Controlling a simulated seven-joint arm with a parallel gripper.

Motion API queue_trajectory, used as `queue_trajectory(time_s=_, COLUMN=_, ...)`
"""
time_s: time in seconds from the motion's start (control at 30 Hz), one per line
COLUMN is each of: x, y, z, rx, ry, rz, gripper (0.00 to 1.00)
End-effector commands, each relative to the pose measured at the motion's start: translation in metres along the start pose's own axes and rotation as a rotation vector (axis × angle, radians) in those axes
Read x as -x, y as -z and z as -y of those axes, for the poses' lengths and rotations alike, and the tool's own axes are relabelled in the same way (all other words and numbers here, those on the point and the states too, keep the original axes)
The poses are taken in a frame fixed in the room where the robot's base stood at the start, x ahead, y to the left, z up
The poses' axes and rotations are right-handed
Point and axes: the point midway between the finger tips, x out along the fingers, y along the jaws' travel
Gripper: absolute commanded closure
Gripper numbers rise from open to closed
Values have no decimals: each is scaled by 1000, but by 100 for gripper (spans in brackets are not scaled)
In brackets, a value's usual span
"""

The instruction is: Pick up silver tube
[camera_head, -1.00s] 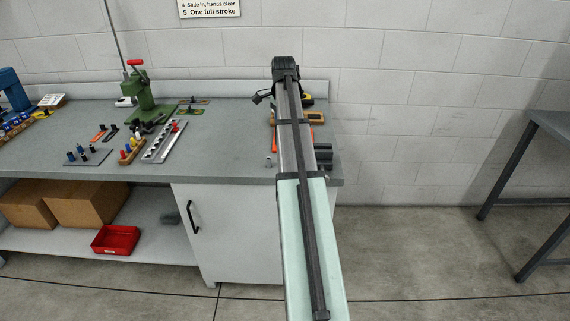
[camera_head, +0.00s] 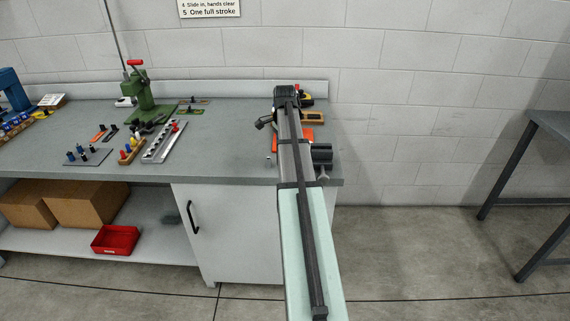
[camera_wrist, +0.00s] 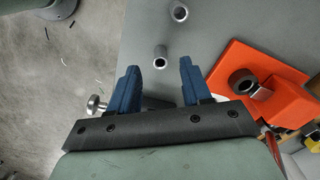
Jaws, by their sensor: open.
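Two short silver tubes stand on the grey bench in the wrist view. The nearer silver tube (camera_wrist: 160,57) lies just beyond my gripper's fingertips, in line with the gap between them. The farther silver tube (camera_wrist: 180,12) is near the top edge. My gripper (camera_wrist: 158,75) has its two blue fingers apart, with nothing seen held between them. In the head view one small silver piece (camera_head: 268,157) shows just left of my arm.
An orange fixture (camera_wrist: 258,82) with a dark ring is right of the tubes. A silver knob (camera_wrist: 96,105) shows beside the left finger. The grey bench (camera_head: 225,150) ends left of the tubes in the wrist view. A green press (camera_head: 145,98) and small parts stand farther left.

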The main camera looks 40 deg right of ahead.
Motion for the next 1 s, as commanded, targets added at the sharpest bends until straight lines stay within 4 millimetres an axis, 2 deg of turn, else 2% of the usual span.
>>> queue_trajectory(time_s=0.3, x=-38, y=1, z=0, rx=0, ry=-2, rz=1, gripper=52)
queue_trajectory(time_s=0.63, x=-44, y=2, z=0, rx=0, ry=0, rz=0, gripper=53)
queue_trajectory(time_s=1.0, x=-44, y=1, z=0, rx=0, ry=-1, rz=0, gripper=88)
